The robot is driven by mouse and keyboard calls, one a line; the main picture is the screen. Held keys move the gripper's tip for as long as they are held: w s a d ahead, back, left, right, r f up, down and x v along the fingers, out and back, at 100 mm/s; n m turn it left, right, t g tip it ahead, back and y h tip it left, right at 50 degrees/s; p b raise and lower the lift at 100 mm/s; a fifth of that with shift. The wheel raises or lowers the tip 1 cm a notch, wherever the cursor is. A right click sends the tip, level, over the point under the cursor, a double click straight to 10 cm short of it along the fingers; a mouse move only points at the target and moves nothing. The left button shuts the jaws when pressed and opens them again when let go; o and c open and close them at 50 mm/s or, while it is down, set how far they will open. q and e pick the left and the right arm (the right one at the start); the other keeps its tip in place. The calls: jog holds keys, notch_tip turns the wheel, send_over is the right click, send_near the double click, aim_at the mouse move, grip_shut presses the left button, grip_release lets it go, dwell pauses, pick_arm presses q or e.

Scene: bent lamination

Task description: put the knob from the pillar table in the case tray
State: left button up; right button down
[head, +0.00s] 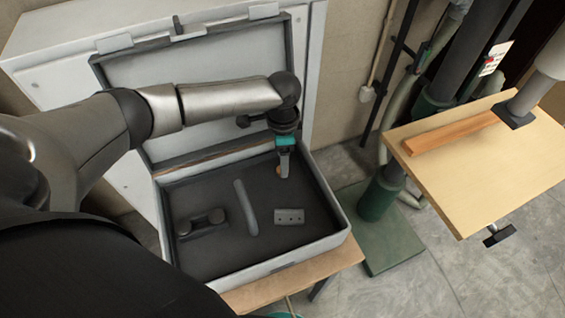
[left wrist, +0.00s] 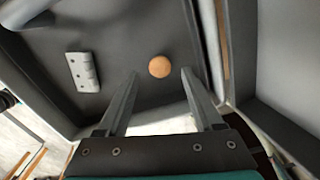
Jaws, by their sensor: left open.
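The knob (head: 278,169) is a small round orange-brown piece. It is on the dark floor of the open case's tray (head: 334,240), towards the back right, partly hidden by my left gripper (head: 283,174). In the left wrist view the knob (left wrist: 159,67) lies between the lines of the two fingertips (left wrist: 159,72), with a gap on each side. My left gripper is open, points down into the tray and holds nothing. The pillar table (head: 470,170) is a light wooden board at the right with no knob visible on it. My right gripper is not in view.
In the tray lie a grey bar (head: 246,208), a holed plate (head: 289,216) and a dark two-knobbed part (head: 202,224). The case lid (head: 205,85) stands open behind. A wooden strip (head: 450,134) lies on the pillar table under a clamp foot (head: 515,115).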

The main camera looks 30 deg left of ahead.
pick_arm(q)
notch_tip(320, 180, up, 9)
dwell(0.5)
